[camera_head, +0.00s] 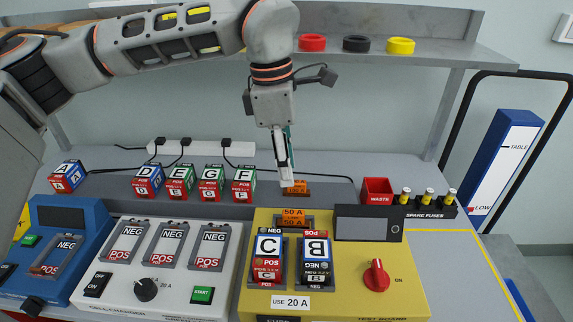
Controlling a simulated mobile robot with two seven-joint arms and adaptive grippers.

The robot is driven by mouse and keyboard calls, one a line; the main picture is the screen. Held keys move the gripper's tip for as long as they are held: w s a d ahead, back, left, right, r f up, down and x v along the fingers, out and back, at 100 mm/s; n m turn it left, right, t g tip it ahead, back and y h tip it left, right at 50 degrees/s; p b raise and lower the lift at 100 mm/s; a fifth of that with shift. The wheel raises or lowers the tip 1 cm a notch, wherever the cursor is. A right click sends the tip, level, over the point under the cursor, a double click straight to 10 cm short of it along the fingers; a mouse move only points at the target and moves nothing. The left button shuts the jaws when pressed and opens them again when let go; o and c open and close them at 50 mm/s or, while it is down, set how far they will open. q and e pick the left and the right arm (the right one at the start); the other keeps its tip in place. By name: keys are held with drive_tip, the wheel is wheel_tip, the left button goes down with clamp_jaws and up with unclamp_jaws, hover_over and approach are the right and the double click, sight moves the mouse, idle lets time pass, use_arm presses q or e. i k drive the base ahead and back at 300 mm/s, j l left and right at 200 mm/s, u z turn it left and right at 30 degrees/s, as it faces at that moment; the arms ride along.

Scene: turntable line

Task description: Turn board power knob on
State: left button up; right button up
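The red power knob (376,276) is on the right front of the yellow test board (408,300). Its grip points roughly upward, and the printed ON mark (398,281) is to its right. My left gripper (284,178) hangs pointing down behind the board, well up and left of the knob. Its fingers show nearly edge-on, so their gap is hard to see. An orange 50 A piece (295,187) is right beside its fingertips; I cannot tell whether they touch. My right gripper is not in view.
A grey charger (150,260) stands left. The red waste bin (377,191) and spare fuses (429,203) are behind right. A shelf (440,55) spans above.

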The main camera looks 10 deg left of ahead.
sight(376, 279)
drive_tip(key=k, duration=1)
